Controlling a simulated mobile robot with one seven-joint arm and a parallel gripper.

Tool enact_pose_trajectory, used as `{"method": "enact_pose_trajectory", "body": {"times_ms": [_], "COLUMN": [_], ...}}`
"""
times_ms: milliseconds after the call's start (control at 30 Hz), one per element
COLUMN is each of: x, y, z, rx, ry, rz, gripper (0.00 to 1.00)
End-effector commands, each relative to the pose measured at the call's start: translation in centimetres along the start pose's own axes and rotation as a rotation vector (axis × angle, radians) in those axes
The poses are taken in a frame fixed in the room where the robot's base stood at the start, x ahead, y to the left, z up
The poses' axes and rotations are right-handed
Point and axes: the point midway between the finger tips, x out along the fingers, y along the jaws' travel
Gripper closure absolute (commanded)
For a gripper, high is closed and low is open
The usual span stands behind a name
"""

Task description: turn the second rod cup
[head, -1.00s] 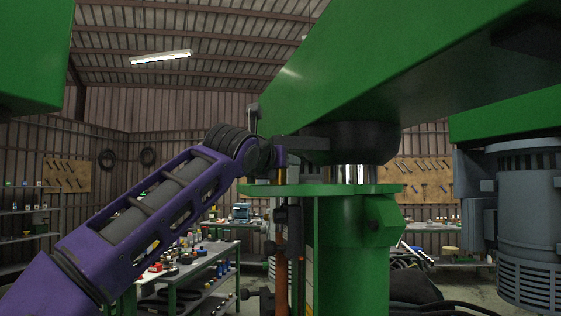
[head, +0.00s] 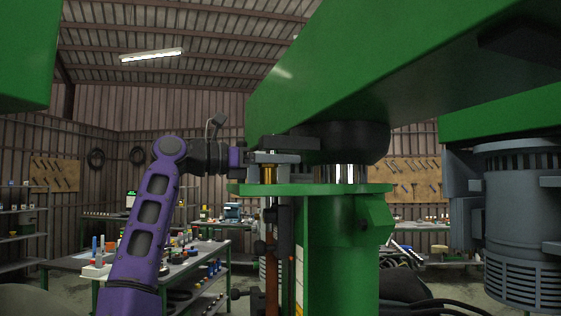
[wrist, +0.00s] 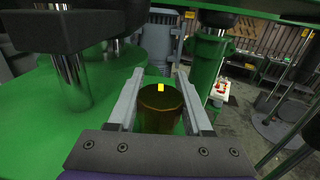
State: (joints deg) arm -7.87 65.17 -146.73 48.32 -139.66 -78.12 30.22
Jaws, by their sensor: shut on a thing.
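A brass-coloured rod cup (head: 268,174) sits at the left edge of the green flange, under a dark arm of the machine. In the wrist view the cup (wrist: 160,108) stands upright between the two grey fingers of my gripper (wrist: 160,84), with a small yellow highlight near its rim. My gripper (head: 275,158) is shut on the cup, reaching it from the left in the head view. The fingers cover part of the cup's upper end there. An orange-brown rod (head: 271,270) hangs below the flange in line with the cup.
The large green beam (head: 400,70) passes overhead, and the green column (head: 335,250) stands just right of the cup. A shiny steel shaft (wrist: 70,82) stands left in the wrist view. A grey motor (head: 523,220) is at right; workbenches stand behind.

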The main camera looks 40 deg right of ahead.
Motion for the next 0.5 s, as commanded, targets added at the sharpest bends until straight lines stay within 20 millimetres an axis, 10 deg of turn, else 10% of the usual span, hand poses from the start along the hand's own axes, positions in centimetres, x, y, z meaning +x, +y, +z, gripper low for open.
{"method": "enact_pose_trajectory", "body": {"times_ms": [500], "x": [-0.02], "y": [-0.53], "z": [0.14], "rx": [0.000], "ry": [-0.002], "rz": [-0.166], "gripper": [1.00]}}
